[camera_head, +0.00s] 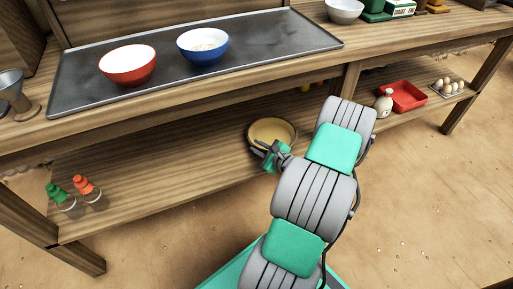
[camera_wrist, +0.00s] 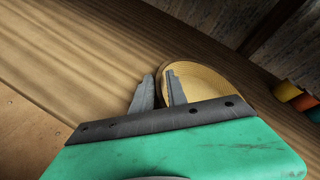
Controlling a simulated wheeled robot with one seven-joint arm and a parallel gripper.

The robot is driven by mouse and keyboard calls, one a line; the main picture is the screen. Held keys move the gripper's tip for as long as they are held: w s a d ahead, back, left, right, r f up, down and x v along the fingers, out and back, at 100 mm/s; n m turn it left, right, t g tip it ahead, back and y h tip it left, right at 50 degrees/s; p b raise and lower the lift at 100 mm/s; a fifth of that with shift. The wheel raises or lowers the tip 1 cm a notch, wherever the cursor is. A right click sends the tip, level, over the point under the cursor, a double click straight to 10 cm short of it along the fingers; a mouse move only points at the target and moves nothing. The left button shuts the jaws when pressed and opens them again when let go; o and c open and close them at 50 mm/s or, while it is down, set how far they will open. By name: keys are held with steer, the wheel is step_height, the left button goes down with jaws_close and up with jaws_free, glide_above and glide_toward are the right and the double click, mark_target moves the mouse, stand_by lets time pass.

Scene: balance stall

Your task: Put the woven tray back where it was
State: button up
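The woven tray (camera_head: 278,126) is round and tan with a darker rim, and it lies on the lower wooden shelf under the counter. It also shows in the wrist view (camera_wrist: 215,88), where it looks empty. My gripper (camera_head: 266,150) is at the tray's near left edge. In the wrist view my gripper's fingers (camera_wrist: 160,86) are a small gap apart. One finger overlaps the tray's inside and the other is outside its rim, with bare wood showing between that finger and the rim. My gripper hides part of the tray's near edge.
Two sauce bottles (camera_head: 73,193) stand at the shelf's left end. A red bin (camera_head: 408,95), a white bottle (camera_head: 383,103) and an egg tray (camera_head: 450,91) are at right. Colourful items (camera_wrist: 287,91) are near the tray. A metal tray (camera_head: 85,91) with two bowls is above.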

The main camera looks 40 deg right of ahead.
steer(key=shift+o, duration=0.7)
steer(key=shift+r, duration=0.1)
steer(key=shift+s+r, duration=0.2)
steer(key=p+v, duration=0.4)
steer(key=v, duration=0.7)
steer(key=w+a+r+n+g+y, duration=0.2)
steer(key=a+n+g, duration=0.2)
steer(key=a+n, duration=0.5)
steer(key=w+a+r+n+g+y, duration=0.3)
steer(key=a+n+g, duration=0.2)
steer(key=a+n, duration=0.4)
steer(key=s+a+r+n+g+h, duration=0.3)
steer(key=s+a+r+n+h, duration=0.1)
steer(key=s+a+r+n, duration=0.5)
steer(key=a+r+n, duration=0.2)
steer(key=a, duration=0.1)
steer(key=shift+s+a+r+n+h, duration=0.15)
steer(key=shift+s+r+n+h, duration=0.05)
steer(key=shift+n+h, duration=0.1)
